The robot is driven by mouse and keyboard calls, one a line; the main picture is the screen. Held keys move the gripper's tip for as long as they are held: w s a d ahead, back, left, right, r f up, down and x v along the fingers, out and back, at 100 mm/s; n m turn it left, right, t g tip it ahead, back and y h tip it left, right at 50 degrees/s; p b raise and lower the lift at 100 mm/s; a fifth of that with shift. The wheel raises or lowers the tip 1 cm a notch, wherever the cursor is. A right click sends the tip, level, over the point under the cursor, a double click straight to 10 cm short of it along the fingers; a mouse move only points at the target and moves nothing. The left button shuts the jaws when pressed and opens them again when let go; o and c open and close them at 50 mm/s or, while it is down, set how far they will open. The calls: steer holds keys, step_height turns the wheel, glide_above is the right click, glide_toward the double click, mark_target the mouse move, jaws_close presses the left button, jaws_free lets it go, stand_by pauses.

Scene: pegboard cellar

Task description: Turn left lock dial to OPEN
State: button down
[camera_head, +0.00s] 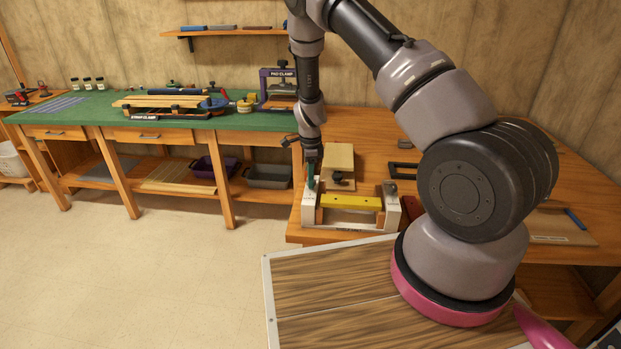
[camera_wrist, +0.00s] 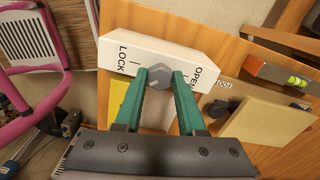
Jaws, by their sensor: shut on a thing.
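The left lock dial (camera_wrist: 158,78) is a small grey knob on a white block (camera_wrist: 150,48), marked LOCK at the left and OPEN at the right in the wrist view. My gripper (camera_wrist: 162,76) has its two green fingers closed on the dial from either side. The dial's pointer is hard to make out, so I cannot tell which mark it faces. In the head view my gripper (camera_head: 311,180) points down at the left white block (camera_head: 309,208) of the fixture, and the dial is hidden there.
A yellow bar (camera_head: 350,202) spans the fixture to a right white block (camera_head: 391,208). A pale wooden block (camera_head: 339,157) stands just behind. A black frame (camera_head: 402,170) lies to the right. A green-topped bench (camera_head: 75,113) with clamps stands at left; open floor lies before it.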

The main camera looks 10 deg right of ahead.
steer(key=n, duration=0.4)
steer(key=shift+n, duration=0.3)
steer(key=n, duration=0.4)
steer(key=shift+s+d+n, duration=0.1)
steer(key=shift+n, duration=0.2)
steer(key=n, duration=0.3)
steer(key=shift+n, duration=0.3)
steer(key=n, duration=0.4)
steer(key=shift+n, duration=0.3)
steer(key=n, duration=0.5)
steer(key=shift+d, duration=0.1)
steer(key=n, duration=0.5)
steer(key=shift+n, duration=0.4)
